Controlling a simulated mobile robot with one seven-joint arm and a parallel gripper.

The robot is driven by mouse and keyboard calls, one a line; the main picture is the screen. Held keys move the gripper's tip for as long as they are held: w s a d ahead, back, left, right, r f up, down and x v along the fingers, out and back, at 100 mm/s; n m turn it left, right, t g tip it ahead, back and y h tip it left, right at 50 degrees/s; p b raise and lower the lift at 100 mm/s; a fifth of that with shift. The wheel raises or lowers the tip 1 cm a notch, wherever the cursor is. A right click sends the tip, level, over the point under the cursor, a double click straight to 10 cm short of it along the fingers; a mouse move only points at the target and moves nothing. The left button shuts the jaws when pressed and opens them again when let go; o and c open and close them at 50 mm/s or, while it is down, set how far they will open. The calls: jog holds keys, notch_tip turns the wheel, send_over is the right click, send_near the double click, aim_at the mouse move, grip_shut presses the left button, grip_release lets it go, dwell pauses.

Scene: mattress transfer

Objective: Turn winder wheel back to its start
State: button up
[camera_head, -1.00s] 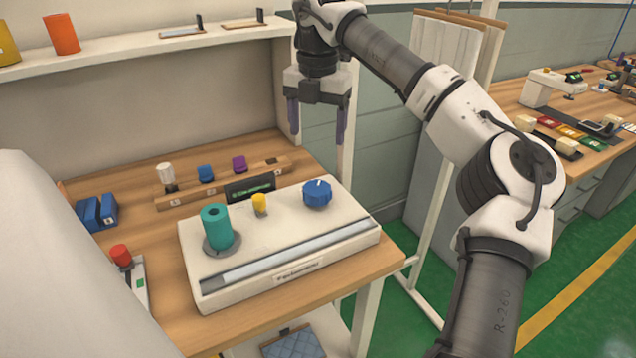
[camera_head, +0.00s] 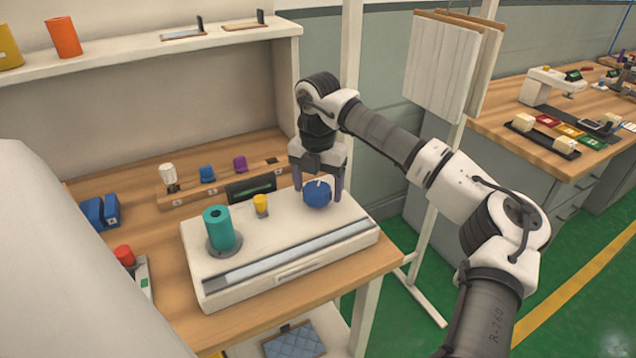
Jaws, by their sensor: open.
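The winder wheel appears to be the blue ridged knob (camera_head: 317,194) with a white pointer mark, on the right part of the white machine box (camera_head: 280,224). The pointer mark points up and slightly to the right in the picture. My gripper (camera_head: 318,198) points down over the knob, its two purple fingers open, one on the left and one on the right of it. I cannot tell whether the fingers touch the knob. A teal cylinder (camera_head: 218,229) and a small yellow knob (camera_head: 261,204) stand on the same box.
A wooden rack (camera_head: 220,180) with white, blue and purple pieces stands behind the box beside a dark display (camera_head: 251,187). Blue blocks (camera_head: 99,212) and a red-topped device (camera_head: 125,256) are at left. A white post (camera_head: 350,90) rises behind my arm.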

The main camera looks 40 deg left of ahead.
jog(key=c, duration=1)
jog(key=shift+o, duration=0.2)
